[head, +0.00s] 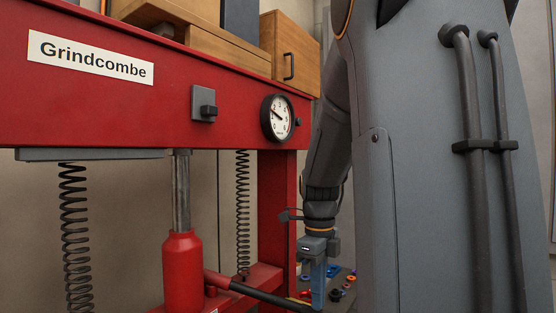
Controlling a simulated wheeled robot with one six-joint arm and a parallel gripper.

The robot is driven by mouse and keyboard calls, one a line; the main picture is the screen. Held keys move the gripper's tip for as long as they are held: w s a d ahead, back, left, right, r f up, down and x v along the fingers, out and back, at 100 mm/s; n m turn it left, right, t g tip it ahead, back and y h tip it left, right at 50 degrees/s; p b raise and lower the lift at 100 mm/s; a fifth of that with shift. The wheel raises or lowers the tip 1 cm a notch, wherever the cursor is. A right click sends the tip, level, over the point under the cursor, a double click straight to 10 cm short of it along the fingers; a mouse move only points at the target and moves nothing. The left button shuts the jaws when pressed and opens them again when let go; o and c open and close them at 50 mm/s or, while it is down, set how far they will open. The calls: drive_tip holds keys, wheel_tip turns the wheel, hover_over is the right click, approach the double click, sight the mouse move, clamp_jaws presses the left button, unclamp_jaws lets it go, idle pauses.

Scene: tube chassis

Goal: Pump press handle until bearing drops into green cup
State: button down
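The red press (150,90) fills the left half of the head view. Its red bottle jack (182,270) stands under the upper beam with its steel ram (181,190) reaching up. The pump handle (262,294) leaves the jack through a red sleeve and runs right and slightly down as a black bar. My gripper (317,297) points down near the handle's right end, beyond the press's right post. I cannot tell whether it touches the handle, or whether its fingers are open or shut. No bearing or green cup is in view.
A round gauge (278,117) and a grey switch box (204,104) sit on the beam. Coil springs (74,230) hang below it. Wooden boxes (290,50) stand behind. Small coloured parts lie on a dark surface (345,283) behind my gripper. My own body blocks the right side.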

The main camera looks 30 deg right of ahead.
wheel_tip(320, 180, up, 14)
drive_tip(key=p, duration=1)
drive_tip(key=shift+r, duration=0.15)
drive_tip(key=shift+f+b, duration=3.65)
drive_tip(key=shift+f, duration=3.85)
wheel_tip(320, 180, up, 15)
drive_tip(key=p, duration=0.7)
drive_tip(key=shift+f+p, duration=0.15)
drive_tip(key=shift+p, duration=0.2)
drive_tip(key=shift+f, duration=0.1)
